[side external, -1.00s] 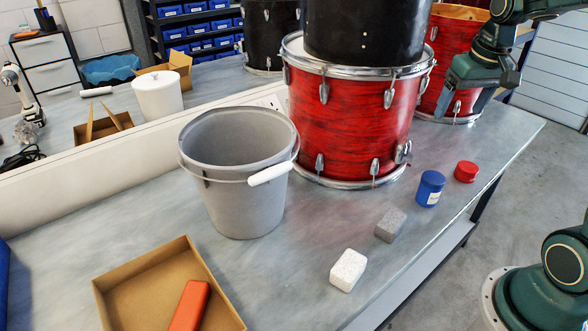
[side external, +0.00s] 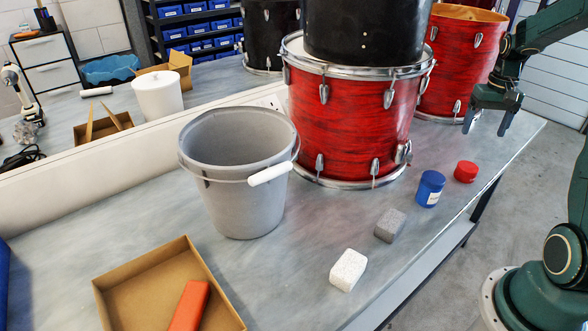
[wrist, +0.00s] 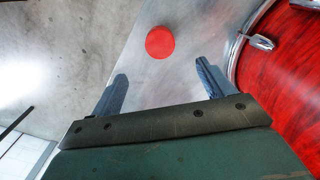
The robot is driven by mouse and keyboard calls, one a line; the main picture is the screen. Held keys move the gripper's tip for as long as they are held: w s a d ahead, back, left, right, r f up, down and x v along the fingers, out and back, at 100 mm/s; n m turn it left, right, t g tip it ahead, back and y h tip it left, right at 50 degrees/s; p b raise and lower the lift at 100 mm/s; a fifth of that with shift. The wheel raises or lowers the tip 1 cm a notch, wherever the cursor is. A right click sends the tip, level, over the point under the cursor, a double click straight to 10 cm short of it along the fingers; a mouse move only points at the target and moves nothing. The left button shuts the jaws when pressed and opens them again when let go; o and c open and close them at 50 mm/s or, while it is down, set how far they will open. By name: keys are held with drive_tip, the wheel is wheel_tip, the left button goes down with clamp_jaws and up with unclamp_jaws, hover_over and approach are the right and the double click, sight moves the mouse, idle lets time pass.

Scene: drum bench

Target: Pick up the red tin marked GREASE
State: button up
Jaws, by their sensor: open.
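A small red tin (side external: 466,171) stands upright on the bench near its right edge in the side view. No marking on it can be read. In the wrist view the red tin (wrist: 160,42) shows as a round red lid beyond the fingertips, roughly midway between them. My gripper (side external: 487,128) is open and empty, fingers pointing down, above and a little right of the tin in the side view. In the wrist view my gripper (wrist: 160,76) has its two fingers spread apart, touching nothing.
A blue tin (side external: 430,188) stands just left of the red one. A red drum (side external: 350,125) with a black drum (side external: 365,30) on top stands behind. A grey block (side external: 390,225), white block (side external: 348,270), grey bucket (side external: 245,205) and cardboard tray (side external: 130,275) occupy the bench.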

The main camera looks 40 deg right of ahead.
drive_tip(key=shift+f, duration=0.1)
hover_over(468, 166)
drive_tip(key=shift+s+a+f, duration=0.1)
drive_tip(key=shift+a+f, duration=0.05)
drive_tip(key=shift+f, duration=4)
drive_tip(key=shift+f, duration=2.65)
drive_tip(key=c, duration=1.1)
drive_tip(key=shift+r, duration=0.2)
